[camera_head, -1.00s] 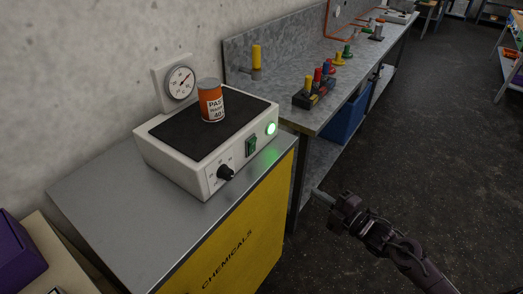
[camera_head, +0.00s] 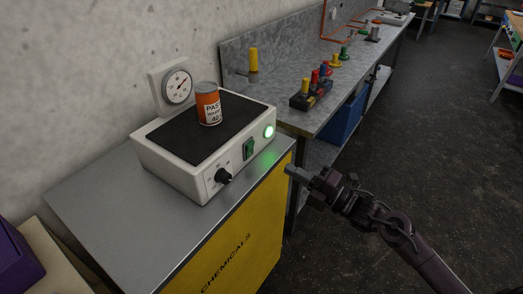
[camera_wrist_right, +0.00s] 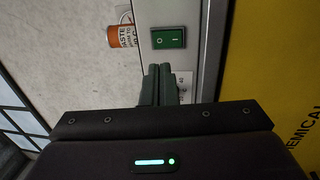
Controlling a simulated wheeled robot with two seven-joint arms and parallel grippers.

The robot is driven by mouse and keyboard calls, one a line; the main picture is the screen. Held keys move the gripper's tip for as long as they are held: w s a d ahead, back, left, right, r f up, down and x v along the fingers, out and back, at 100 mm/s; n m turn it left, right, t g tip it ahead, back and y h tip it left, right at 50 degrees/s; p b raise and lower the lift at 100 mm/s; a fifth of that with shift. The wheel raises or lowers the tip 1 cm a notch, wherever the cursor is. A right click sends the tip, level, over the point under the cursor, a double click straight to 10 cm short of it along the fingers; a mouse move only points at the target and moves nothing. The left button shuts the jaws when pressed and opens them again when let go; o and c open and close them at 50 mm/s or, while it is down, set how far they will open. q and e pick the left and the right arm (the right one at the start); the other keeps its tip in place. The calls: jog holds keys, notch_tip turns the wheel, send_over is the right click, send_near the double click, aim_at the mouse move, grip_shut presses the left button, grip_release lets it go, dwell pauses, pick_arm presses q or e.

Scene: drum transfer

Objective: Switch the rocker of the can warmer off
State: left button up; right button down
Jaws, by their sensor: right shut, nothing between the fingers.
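The can warmer (camera_head: 176,172) is a white box with a black top plate, standing on the metal cabinet. Its green rocker (camera_head: 249,149) is on the front face, between a black knob (camera_head: 223,176) and a lit green lamp (camera_head: 268,131). The rocker also shows in the right wrist view (camera_wrist_right: 168,38), with its O and I marks. An orange can (camera_head: 208,105) stands upright on the plate. My right gripper (camera_head: 290,171) is shut and empty, in front of the warmer and apart from it in the head view. In the wrist view its fingertips (camera_wrist_right: 158,70) point toward the rocker. My left gripper is not in view.
The yellow cabinet (camera_head: 225,255) marked CHEMICALS carries the warmer. A round dial gauge (camera_head: 178,86) is behind it by the wall. A workbench (camera_head: 310,119) with coloured pegs (camera_head: 311,92) stands to the right.

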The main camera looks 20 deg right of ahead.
aim_at(252, 146)
jog(key=p+x, duration=0.2)
jog(key=x, duration=0.7)
jog(key=shift+w+a+r+p, duration=0.15)
jog(key=shift+w+r+p, duration=0.05)
jog(key=shift+p, duration=0.2)
jog(key=shift+w+a+f, duration=0.1)
jog(key=shift+w+a, duration=0.15)
jog(key=shift+w, duration=0.05)
jog(key=shift+w+a+r+g+h+p, duration=0.2)
jog(key=shift+r+g+h+p, duration=0.15)
jog(key=shift+r+p, duration=0.4)
jog(key=shift+f, duration=0.4)
